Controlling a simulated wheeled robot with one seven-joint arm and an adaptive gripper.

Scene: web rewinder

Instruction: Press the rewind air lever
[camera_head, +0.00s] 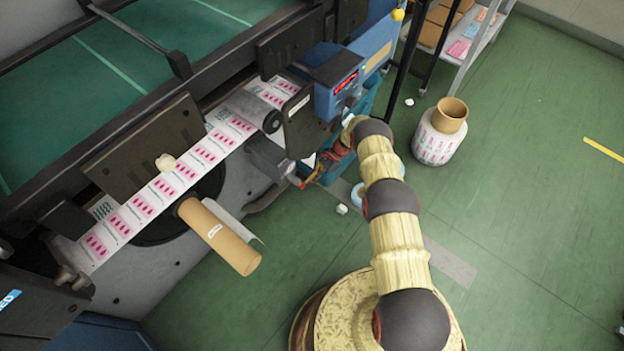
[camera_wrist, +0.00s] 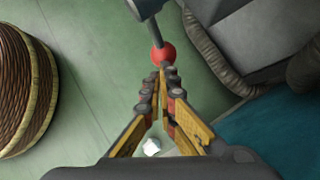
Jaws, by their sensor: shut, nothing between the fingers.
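The air lever shows in the wrist view as a grey rod with a round red knob (camera_wrist: 163,54) at its end, coming in from the top edge. My gripper (camera_wrist: 161,72) is shut and empty. Its fingertips are right at the lower side of the knob in that picture; I cannot tell whether they touch it. In the head view my gripper (camera_head: 314,174) is low beside the machine's side, under the blue control box (camera_head: 338,84). The lever is too small and crowded there to make out clearly.
A dark hose (camera_wrist: 212,52) runs beside the knob at the right. A teal surface (camera_wrist: 270,135) lies at lower right in the wrist view. The printed web (camera_head: 170,185) and a cardboard core (camera_head: 220,238) are left of my arm.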

